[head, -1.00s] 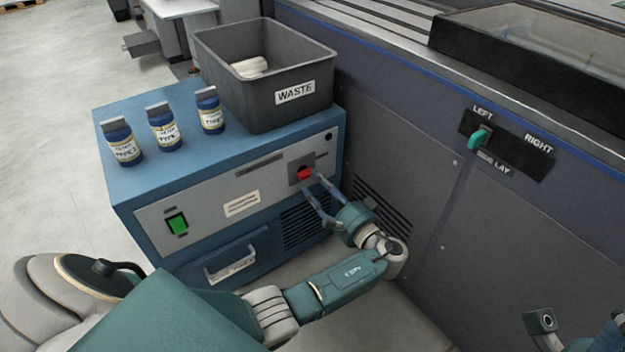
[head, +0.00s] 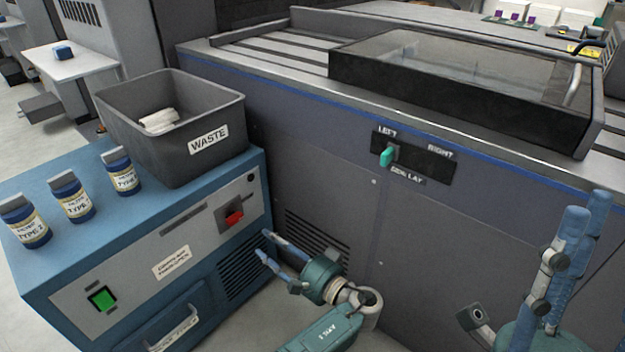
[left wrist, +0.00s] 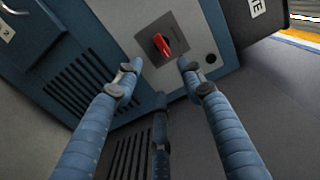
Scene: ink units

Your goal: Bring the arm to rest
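My left gripper (head: 266,246) is open and empty in front of the blue cabinet (head: 245,275), low and to the right of its red switch (head: 233,217). In the left wrist view, its open fingers (left wrist: 158,66) point toward the cabinet panel. The red switch (left wrist: 161,44) shows between and beyond them, apart from the fingers. My right gripper (head: 530,260) is at the lower right of the head view, fingers spread and pointing up, with nothing seen between them.
A grey WASTE bin (head: 170,125) with white material inside and several blue bottles (head: 74,199) stand on the cabinet. A green button (head: 102,299) is on its front. The dark machine side (head: 350,220) with a teal side-lay lever (head: 391,157) stands close on the right.

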